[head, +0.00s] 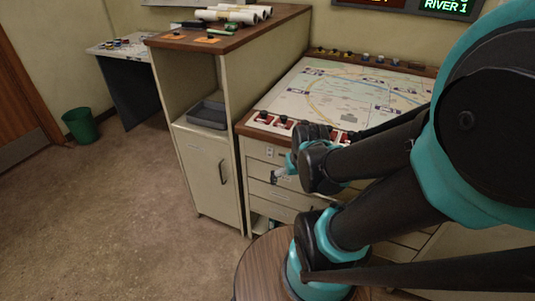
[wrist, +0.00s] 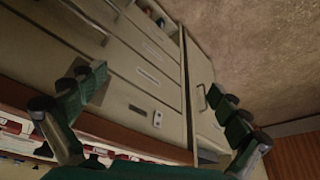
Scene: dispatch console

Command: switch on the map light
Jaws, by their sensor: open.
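The map console (head: 285,119) stands right of the cabinet, with a lit-coloured street map (head: 345,95) on its sloped top. A small pale plate with dark marks (head: 269,152) is on the console's front, under the wooden edge; it may be the light switch. The plate also shows in the wrist view (wrist: 146,113), between my fingers and apart from them; its switch position is too small to tell. My gripper (head: 280,174) is open and empty in front of the console drawers. Its two spread fingers show in the wrist view (wrist: 158,88).
Red-based items (head: 283,121) line the map's front edge. A cabinet (head: 212,170) with a grey tray (head: 207,114) stands left of the console. Paper rolls (head: 235,14) lie on top. A round wooden surface (head: 262,262) is below my arm. Floor at left is clear, with a green bin (head: 80,125).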

